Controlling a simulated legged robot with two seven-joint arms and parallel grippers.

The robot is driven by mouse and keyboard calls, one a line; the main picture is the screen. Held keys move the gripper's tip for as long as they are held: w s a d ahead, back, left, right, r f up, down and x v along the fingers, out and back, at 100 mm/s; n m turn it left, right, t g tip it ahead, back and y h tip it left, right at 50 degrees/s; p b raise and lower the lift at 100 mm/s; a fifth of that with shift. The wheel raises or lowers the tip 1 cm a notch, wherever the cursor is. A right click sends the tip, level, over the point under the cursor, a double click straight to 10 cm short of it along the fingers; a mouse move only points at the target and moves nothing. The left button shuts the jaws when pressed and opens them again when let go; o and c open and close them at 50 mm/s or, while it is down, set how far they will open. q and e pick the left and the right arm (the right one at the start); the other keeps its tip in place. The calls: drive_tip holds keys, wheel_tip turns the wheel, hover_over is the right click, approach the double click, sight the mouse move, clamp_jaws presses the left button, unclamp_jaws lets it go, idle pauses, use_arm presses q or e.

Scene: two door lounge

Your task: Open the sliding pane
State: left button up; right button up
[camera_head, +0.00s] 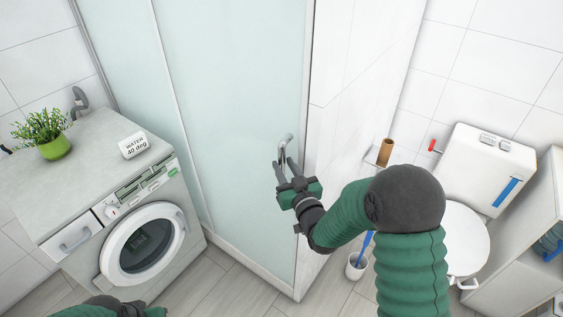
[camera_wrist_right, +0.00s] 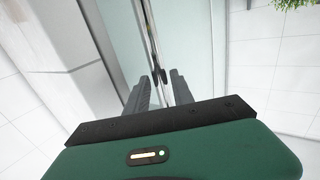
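The sliding pane (camera_head: 235,120) is a tall frosted, pale-green glass panel in a white frame, and it fills the middle of the head view. Its grey metal handle (camera_head: 287,140) is near the pane's right edge. My right gripper (camera_head: 283,164) is at the handle, with its two fingers apart. In the right wrist view my right gripper (camera_wrist_right: 160,77) shows open, and the handle (camera_wrist_right: 152,40) runs up between and beyond the fingertips. I cannot tell whether a finger touches it.
A washing machine (camera_head: 143,245) under a grey counter (camera_head: 95,150) stands left of the pane, with a potted plant (camera_head: 56,147) on top. A tiled wall (camera_head: 350,100) adjoins the pane's right side. A toilet (camera_head: 480,165) and brush holder (camera_head: 356,265) stand at right.

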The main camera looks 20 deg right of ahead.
drive_tip(key=shift+w+a, duration=0.1)
drive_tip(key=shift+w, duration=1.1)
clamp_jaws()
idle(0.5)
